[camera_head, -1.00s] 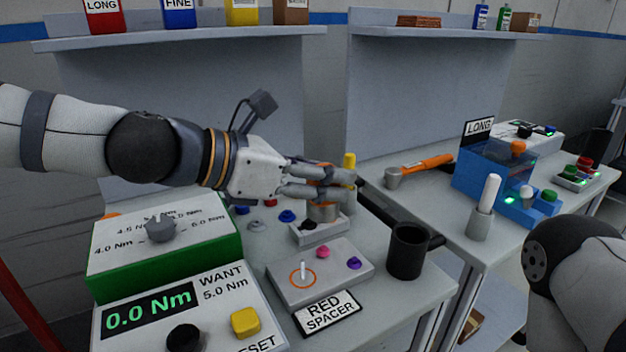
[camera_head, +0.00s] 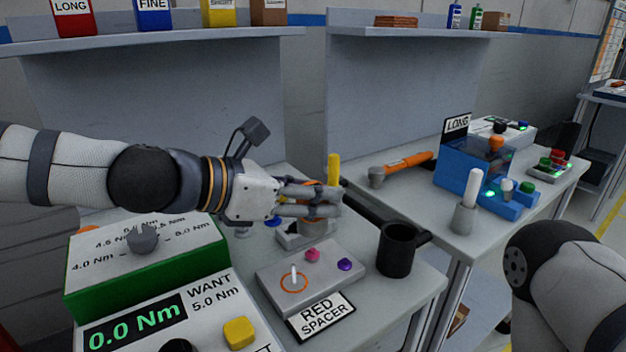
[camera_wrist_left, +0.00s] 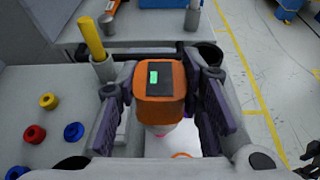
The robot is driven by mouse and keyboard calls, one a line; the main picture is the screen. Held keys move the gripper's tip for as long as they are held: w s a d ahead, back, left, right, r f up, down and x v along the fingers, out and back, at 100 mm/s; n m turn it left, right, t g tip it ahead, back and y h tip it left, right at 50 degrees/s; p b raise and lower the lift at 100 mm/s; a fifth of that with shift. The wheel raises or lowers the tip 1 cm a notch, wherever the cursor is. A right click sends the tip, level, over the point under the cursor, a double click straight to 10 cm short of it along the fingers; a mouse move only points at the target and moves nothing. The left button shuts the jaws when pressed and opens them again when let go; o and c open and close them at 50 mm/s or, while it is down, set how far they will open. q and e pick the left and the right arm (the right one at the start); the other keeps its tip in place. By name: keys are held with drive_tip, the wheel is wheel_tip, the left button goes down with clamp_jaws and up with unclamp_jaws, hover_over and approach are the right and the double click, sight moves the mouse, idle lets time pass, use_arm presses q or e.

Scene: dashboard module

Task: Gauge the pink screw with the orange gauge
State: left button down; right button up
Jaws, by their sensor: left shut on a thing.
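My left gripper (camera_head: 318,203) is shut on the orange gauge (camera_wrist_left: 160,82), whose small green display faces up in the left wrist view. In the head view the fingers hide most of the gauge. The pink screw (camera_head: 312,255) stands on a grey block (camera_head: 272,287), beside a purple screw (camera_head: 345,265) and a white pin in an orange ring. The gauge is held behind and above this block, apart from the pink screw in the head view. A bit of pink shows just below the gauge in the wrist view. A dark shape (camera_wrist_left: 311,157) at the wrist view's right edge may be my right gripper.
A black mug (camera_head: 397,250) stands right of the block. A RED SPACER label (camera_head: 320,316) lies in front. A green torque box (camera_head: 145,268) is at left. A yellow peg (camera_head: 334,170) rises behind the gripper. Blue, red and yellow pieces lie left in the wrist view.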

sight(299, 226)
use_arm(q)
drive_tip(key=shift+f+b, duration=0.85)
drive_tip(key=shift+f, duration=1.7)
use_arm(e)
drive_tip(key=shift+s+f+g, duration=0.5)
drive_tip(key=shift+s+f, duration=0.7)
use_arm(q)
drive_tip(key=shift+r, duration=0.1)
use_arm(e)
drive_tip(key=shift+w+r, duration=0.1)
use_arm(q)
drive_tip(key=shift+f, duration=0.5)
use_arm(e)
drive_tip(key=shift+s+f, duration=0.2)
use_arm(q)
drive_tip(key=c, duration=1)
unclamp_jaws()
drive_tip(key=shift+a, duration=0.1)
